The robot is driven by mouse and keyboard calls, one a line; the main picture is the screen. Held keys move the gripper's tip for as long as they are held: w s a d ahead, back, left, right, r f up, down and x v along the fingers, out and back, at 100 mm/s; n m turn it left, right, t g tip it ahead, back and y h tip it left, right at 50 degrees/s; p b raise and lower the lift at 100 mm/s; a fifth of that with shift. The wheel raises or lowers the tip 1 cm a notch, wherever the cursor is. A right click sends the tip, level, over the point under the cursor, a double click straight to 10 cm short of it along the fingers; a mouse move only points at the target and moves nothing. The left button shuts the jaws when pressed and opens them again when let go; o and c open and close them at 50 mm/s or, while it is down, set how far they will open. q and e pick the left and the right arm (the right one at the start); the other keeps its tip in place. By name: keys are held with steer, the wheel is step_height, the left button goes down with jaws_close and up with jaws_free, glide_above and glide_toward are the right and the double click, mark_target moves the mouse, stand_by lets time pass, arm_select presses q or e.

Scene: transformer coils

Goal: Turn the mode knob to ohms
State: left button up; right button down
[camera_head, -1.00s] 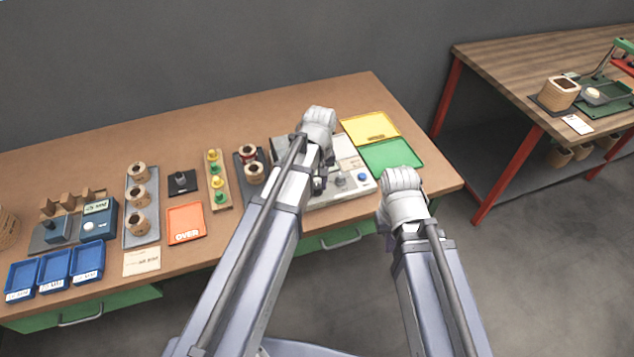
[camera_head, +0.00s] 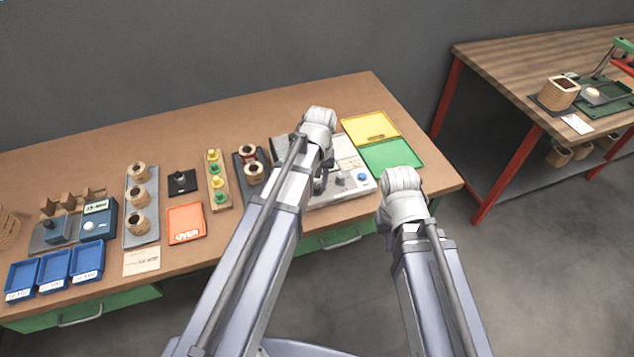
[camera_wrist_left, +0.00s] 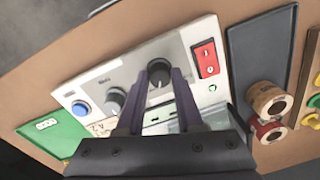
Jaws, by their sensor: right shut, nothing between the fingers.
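A pale instrument (camera_head: 340,190) stands at the bench's right part. In the left wrist view its panel (camera_wrist_left: 185,40) carries a dark knob (camera_wrist_left: 158,70), a second dark knob (camera_wrist_left: 115,98), a blue button (camera_wrist_left: 81,108) and a red switch (camera_wrist_left: 206,58). The labels are too small to tell which knob is mode. My left gripper (camera_wrist_left: 160,80) has its two dark fingers apart, one on each side of the knob nearer the red switch. Whether they press on it is unclear. My right gripper (camera_head: 383,217) is shut and empty, mostly hidden by its wrist, in front of the bench.
A yellow tray (camera_head: 370,127) and a green tray (camera_head: 392,155) lie right of the instrument. A dark tray (camera_wrist_left: 265,50) with coils is beside it. An orange tray (camera_head: 186,222), coil rack and blue bins (camera_head: 55,268) fill the left. A second table (camera_head: 510,60) stands right.

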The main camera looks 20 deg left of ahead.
mark_target(318, 186)
arm_select(q)
steer(key=o, duration=0.4)
steer(key=shift+r, duration=0.15)
step_height(318, 186, up, 8)
steer(key=p, duration=0.8)
steer(key=shift+d+f, duration=0.15)
steer(key=shift+f, duration=0.05)
steer(key=s+d+m, duration=0.2)
steer(key=s+d, duration=0.1)
steer(key=s, duration=0.1)
steer(key=s+d+m, duration=0.2)
steer(key=s+d, duration=0.1)
steer(key=s, duration=0.2)
steer(key=s+d+m, duration=0.3)
steer(key=s+d, duration=0.1)
steer(key=s, duration=0.1)
steer(key=shift+s+y, duration=0.1)
steer(key=shift+y, duration=0.3)
